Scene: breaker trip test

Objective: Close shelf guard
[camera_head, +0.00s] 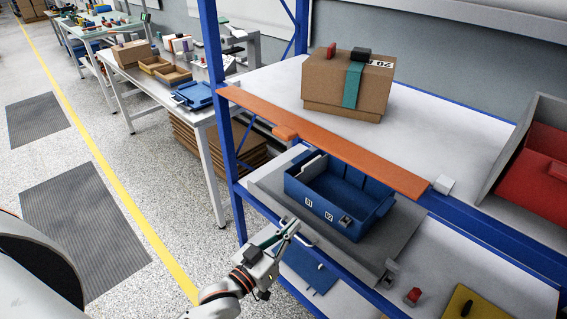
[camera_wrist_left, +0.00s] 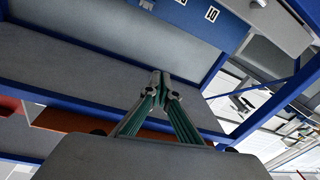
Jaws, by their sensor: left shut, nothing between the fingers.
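The shelf guard appears to be the long orange bar (camera_head: 350,160) along the front edge of the upper shelf. It runs from the blue post on the left to a small white block (camera_head: 443,185) on the right. An orange tab (camera_head: 285,132) sticks out of its front side. Orange also shows at lower left in the left wrist view (camera_wrist_left: 75,122), partly hidden. My left gripper (camera_head: 291,229) is shut and empty, in front of the middle shelf, below and apart from the bar. Its fingertips meet in the left wrist view (camera_wrist_left: 160,78). My right gripper is not in view.
A blue bin (camera_head: 295,190) sits on a grey tray (camera_head: 398,240) on the middle shelf, close behind the gripper. A cardboard box (camera_head: 320,85) and a red bin (camera_head: 535,180) are on the upper shelf. The blue post (camera_head: 213,60) stands left. Floor is clear at left.

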